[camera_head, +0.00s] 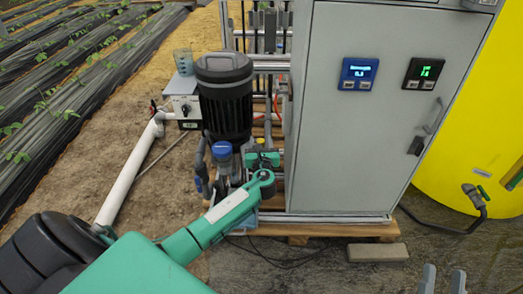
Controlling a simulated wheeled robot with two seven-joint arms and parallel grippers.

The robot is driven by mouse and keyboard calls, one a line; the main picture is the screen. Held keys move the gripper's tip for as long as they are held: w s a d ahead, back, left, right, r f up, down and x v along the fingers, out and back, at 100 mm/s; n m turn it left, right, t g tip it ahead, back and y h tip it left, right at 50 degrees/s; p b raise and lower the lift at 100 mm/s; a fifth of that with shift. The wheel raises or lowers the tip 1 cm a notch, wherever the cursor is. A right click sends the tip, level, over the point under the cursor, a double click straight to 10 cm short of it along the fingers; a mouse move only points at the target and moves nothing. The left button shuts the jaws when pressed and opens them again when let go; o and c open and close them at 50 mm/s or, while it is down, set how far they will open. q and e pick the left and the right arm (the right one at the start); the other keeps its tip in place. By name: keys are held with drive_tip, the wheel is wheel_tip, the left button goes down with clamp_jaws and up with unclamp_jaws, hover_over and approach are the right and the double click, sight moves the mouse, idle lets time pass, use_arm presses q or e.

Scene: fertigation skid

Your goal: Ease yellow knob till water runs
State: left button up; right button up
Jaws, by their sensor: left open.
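I cannot make out a yellow knob in the head view. My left arm reaches in from the lower left, and its end, my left gripper (264,181), is in front of the pump's pipework; its fingers are hard to make out. My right gripper (443,281) shows only as two grey fingertips at the bottom right, apart with nothing between them. A black pump motor (225,95) stands upright behind the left arm. Below it are a blue-capped fitting (222,149) and green fittings (262,158), partly covered by my arm. I see no running water.
A grey cabinet (355,130) with two lit displays stands right of the pump. A yellow tank (480,110) with a tap (474,196) and hose is at the right. A white pipe (128,175) runs along the left. A loose block (377,252) lies on the ground.

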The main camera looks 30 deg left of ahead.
use_arm(q)
drive_tip(key=p+v, duration=0.2)
drive_tip(key=v, duration=1.1)
drive_tip(key=shift+s+d+p, duration=0.2)
drive_tip(key=shift+d+p, duration=0.05)
drive_tip(key=shift+p, duration=0.15)
use_arm(e)
drive_tip(key=s+a+f+g, duration=0.2)
drive_tip(key=f+g, duration=0.6)
drive_tip(key=f, duration=0.5)
drive_tip(key=shift+s+a, duration=0.2)
drive_tip(key=shift+a, duration=0.65)
